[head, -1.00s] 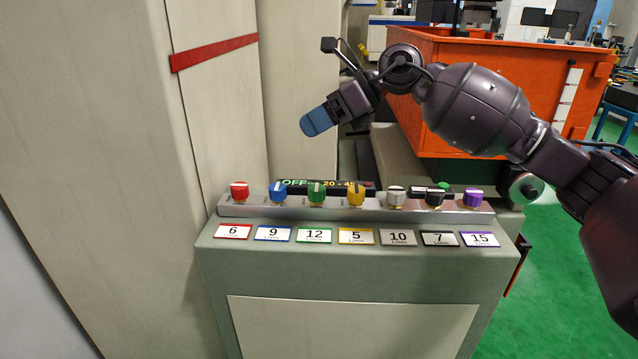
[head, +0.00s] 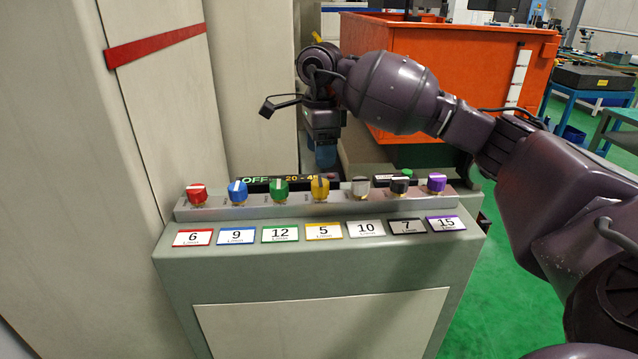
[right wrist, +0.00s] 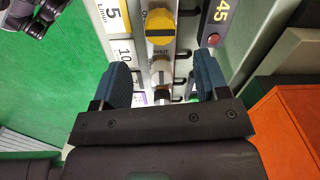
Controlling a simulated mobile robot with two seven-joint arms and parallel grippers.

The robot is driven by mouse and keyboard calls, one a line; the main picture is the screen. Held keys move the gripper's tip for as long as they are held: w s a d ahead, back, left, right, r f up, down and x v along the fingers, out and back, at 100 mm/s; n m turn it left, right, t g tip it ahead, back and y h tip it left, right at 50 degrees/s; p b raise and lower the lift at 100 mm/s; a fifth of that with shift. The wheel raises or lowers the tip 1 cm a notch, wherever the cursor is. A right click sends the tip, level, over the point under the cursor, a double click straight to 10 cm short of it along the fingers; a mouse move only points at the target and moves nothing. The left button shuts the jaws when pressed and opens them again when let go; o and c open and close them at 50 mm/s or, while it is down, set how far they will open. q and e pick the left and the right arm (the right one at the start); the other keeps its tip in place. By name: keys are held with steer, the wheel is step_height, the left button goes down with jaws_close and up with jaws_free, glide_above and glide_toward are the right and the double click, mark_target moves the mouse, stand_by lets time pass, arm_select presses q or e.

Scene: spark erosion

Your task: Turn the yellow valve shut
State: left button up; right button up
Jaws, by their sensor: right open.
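The yellow valve (head: 320,189) is a round knob in the middle of a row of coloured knobs on a grey console. A label card (head: 324,231) marked 5 lies in front of it. My right gripper (head: 325,156) points down just behind the row, partly hidden by its own wrist. In the right wrist view the yellow valve (right wrist: 161,26) is at the top, beyond the open fingers of the right gripper (right wrist: 162,82). The grey knob (right wrist: 160,70) shows between the fingers. Nothing is held. My left gripper is not seen.
The blue knob (head: 238,192), green knob (head: 280,190), grey knob (head: 361,187) and black knob (head: 399,186) stand close beside the yellow one. A dark display (head: 265,183) is behind the row. An orange tank (head: 450,70) stands at the back, a tall cabinet wall (head: 60,120) at left.

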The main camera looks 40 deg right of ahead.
mark_target(320, 182)
step_height(320, 182, down, 8)
steer(key=shift+f, duration=0.1)
stand_by(0.4)
steer(key=c, duration=0.9)
